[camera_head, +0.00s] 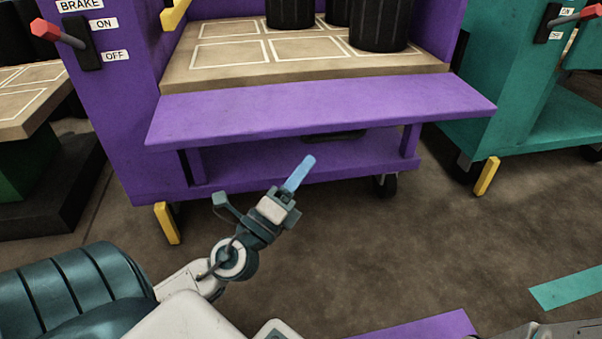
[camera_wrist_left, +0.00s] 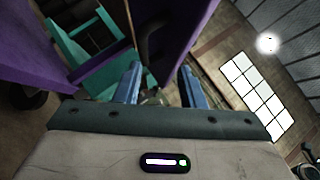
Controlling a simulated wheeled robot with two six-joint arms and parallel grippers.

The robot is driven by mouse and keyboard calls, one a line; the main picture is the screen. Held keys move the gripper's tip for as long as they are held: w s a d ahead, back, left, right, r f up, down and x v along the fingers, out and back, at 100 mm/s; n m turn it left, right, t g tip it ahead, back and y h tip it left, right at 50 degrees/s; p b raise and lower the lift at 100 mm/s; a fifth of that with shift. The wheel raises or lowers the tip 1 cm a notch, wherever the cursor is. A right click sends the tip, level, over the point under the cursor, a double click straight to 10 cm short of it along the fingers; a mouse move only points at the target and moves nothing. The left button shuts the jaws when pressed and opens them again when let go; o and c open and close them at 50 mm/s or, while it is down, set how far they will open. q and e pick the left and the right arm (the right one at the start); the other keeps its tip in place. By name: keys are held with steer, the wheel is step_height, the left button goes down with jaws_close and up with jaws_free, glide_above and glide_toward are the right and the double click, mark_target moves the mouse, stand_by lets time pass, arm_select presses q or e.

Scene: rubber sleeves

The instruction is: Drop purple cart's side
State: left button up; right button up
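The purple cart (camera_head: 175,185) stands in front of me. Its purple side panel (camera_head: 320,112) is folded outward and down, below the edge of the tan deck (camera_head: 320,70). My left gripper (camera_head: 299,174) is in front of the cart, just below the panel in the picture, with its blue fingers pointing up and right. I cannot tell whether it touches the panel. The left wrist view shows the two fingers (camera_wrist_left: 160,88) apart with nothing between them. Purple cart surfaces (camera_wrist_left: 185,30) also show there. My right gripper is not in view.
The cart's brake lever (camera_head: 58,33) has a red handle, beside ON and OFF labels. Black cylinders (camera_head: 380,25) stand on the deck. A teal cart (camera_head: 520,110) stands at right, a wooden-topped stand (camera_head: 30,95) at left.

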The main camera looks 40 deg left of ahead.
mark_target(341, 131)
arm_select(q)
steer(key=shift+c, duration=1.4)
steer(key=w+f+m+g+h+p, duration=0.1)
steer(key=f+m+h, duration=0.1)
steer(key=w+d+f+m+g+h+p, duration=0.1)
steer(key=f+m, duration=0.1)
steer(key=w+d+f+m+g+h+p, duration=0.1)
steer(key=w+f+m+g+h, duration=0.1)
steer(key=shift+w+d+f+m+h, duration=0.1)
steer(key=shift+d+f+m+h, duration=0.15)
steer(key=shift+f+m+h, duration=0.05)
jaws_close()
step_height(341, 131, down, 4)
steer(key=d+m+g+h+p, duration=0.1)
steer(key=m+g+h+p, duration=0.25)
steer(key=m+h, duration=0.3)
steer(key=s+a+r+m+t+h+p, duration=0.3)
steer(key=s+a+m+t+h+p, duration=0.15)
steer(key=a+m, duration=0.25)
steer(key=shift+g+h, duration=0.3)
steer(key=shift+s+a+r+b+x, duration=0.1)
steer(key=shift+a+r+b+x, duration=0.15)
steer(key=shift+b+x, duration=1.3)
steer(key=shift+s+a+r+b+x, duration=0.15)
steer(key=shift+a+r+b+x, duration=0.15)
steer(key=shift+x, duration=2.4)
steer(key=shift+s+a+r+b+x, duration=0.1)
steer(key=shift+a+r+b+x, duration=0.15)
steer(key=shift+b+x, duration=1.3)
